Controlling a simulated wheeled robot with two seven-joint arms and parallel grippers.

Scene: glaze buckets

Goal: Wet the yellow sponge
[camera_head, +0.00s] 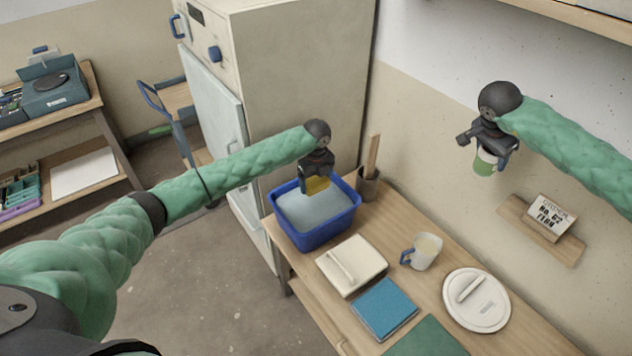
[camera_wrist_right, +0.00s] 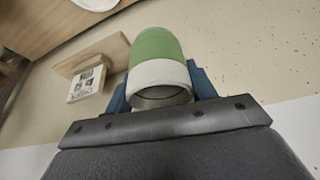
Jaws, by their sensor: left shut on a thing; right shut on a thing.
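The yellow sponge (camera_head: 317,185) is held in my left gripper (camera_head: 316,178), which is shut on it. The sponge is at the blue basin (camera_head: 318,237), over or touching the pale grey-blue contents inside; I cannot tell how deep it sits. My right gripper (camera_head: 487,150) is raised near the wall, shut on a green and white cup (camera_head: 484,163). In the right wrist view the cup (camera_wrist_right: 158,62) sits between the two blue fingers, its open white end toward the camera.
On the wooden table stand a brown pot (camera_head: 368,187) with a wooden stick, a cream lidded box (camera_head: 352,265), a blue square (camera_head: 384,309), a mug with a blue handle (camera_head: 424,252) and a round white lid (camera_head: 477,300). A wall shelf (camera_head: 541,230) bears a sign. A tall cabinet (camera_head: 300,90) stands behind the basin.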

